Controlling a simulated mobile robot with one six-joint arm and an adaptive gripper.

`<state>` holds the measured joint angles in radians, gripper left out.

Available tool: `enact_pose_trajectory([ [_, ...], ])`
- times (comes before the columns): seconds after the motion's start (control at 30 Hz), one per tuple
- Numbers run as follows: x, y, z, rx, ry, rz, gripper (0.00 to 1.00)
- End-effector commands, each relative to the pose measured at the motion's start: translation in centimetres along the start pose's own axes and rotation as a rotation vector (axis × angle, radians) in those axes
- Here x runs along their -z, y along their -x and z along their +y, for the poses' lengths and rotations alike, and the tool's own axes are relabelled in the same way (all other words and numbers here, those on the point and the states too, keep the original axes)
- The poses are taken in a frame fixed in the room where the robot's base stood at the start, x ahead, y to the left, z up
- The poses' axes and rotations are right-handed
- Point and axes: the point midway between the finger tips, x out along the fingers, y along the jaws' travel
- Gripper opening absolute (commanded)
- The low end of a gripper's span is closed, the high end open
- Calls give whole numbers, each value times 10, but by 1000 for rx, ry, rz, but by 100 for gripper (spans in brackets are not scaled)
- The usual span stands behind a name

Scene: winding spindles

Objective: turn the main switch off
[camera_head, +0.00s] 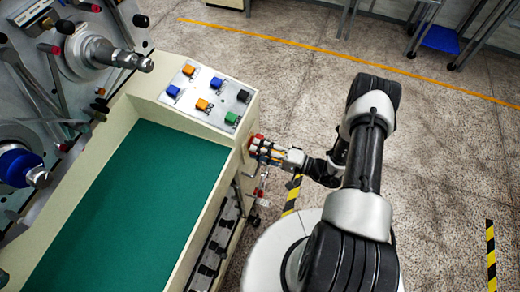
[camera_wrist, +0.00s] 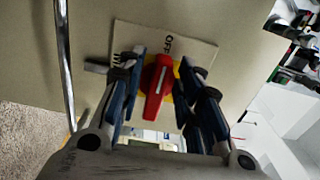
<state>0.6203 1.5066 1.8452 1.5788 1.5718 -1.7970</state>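The main switch is a red handle (camera_wrist: 158,85) on a yellow disc (camera_wrist: 179,88), set on a pale label plate (camera_wrist: 195,48) marked "OFF". The handle lies lengthwise between the fingers in the wrist view, slightly tilted. My gripper (camera_wrist: 161,68) is open, with one finger on each side of the handle and a visible gap on both sides. In the head view, my gripper (camera_head: 268,151) reaches the side of the machine's cream housing, and the red of the switch (camera_head: 253,144) shows at its tips.
A button panel (camera_head: 208,97) with blue, orange, green and black buttons sits on top of the housing. A green surface (camera_head: 125,215) fills the machine's top. A metal rail (camera_wrist: 64,60) runs left of the switch. The floor (camera_head: 450,150) to the right is clear.

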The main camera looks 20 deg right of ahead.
Motion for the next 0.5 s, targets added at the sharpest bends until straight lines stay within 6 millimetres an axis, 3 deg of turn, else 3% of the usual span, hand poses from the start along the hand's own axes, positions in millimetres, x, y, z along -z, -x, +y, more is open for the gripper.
enact_pose_trajectory([
  [0.33,0,2,0,1,-1,1,35],
  [0.5,2,24,0,0,-1,7,35],
])
